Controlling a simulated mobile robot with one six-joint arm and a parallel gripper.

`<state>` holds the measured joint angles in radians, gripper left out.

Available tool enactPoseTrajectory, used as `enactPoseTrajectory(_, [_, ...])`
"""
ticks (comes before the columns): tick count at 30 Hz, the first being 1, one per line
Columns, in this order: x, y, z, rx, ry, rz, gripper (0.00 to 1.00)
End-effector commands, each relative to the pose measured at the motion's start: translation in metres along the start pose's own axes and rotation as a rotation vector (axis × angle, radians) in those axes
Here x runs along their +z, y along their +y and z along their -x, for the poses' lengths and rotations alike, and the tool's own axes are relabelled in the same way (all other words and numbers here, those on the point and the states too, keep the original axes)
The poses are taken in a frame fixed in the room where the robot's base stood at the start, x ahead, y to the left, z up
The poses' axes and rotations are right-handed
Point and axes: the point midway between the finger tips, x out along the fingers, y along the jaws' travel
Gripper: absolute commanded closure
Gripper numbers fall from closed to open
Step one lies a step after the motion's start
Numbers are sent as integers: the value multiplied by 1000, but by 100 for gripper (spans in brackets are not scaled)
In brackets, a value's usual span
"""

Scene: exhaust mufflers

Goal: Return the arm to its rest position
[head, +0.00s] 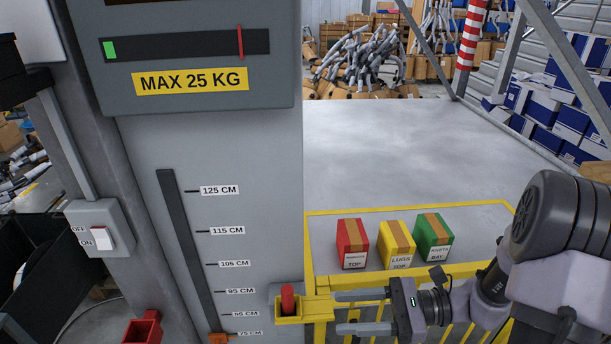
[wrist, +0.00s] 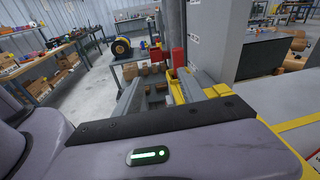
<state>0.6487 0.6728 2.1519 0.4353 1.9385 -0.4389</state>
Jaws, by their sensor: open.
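My gripper (head: 362,311) is at the lower middle of the head view, with its two fingers apart and pointing left. Nothing shows between the fingers. Its tips are close to the yellow bracket with a red handle (head: 288,298) on the grey column; I cannot tell whether they touch. My arm comes in from the right edge. In the wrist view my gripper's fingers (wrist: 190,88) point away toward a red part and a yellow post.
Red (head: 352,243), yellow (head: 396,244) and green (head: 433,237) boxes stand in a row behind the gripper, inside a yellow railing (head: 400,207). The grey column (head: 240,200) carries a height scale. A switch box (head: 100,228) is at left. Floor beyond the boxes is clear.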

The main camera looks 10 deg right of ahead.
Motion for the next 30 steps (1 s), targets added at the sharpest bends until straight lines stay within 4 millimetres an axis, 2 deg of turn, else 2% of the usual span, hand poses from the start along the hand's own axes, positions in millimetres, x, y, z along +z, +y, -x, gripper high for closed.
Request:
enactPoseTrajectory(1, [17, 16, -14, 102, 99, 93, 52])
enactPoseTrajectory(4, [38, 63, -32, 338, 374, 336, 52])
enactPoseTrajectory(6, [46, 88, -32, 463, 570, 530, 52])
enactPoseTrajectory(9, [58, 107, -22, 567, 834, 830, 52])
enactPoseTrajectory(13, [79, 110, -7, 578, 1084, 1175, 52])
enactPoseTrajectory(15, [90, 108, -3, 557, 1165, 1302, 52])
enactPoseTrajectory(18, [101, 106, 1, 530, 1225, 1403, 52])
enactPoseTrajectory(30, [104, 105, 2, 522, 1239, 1423, 52])
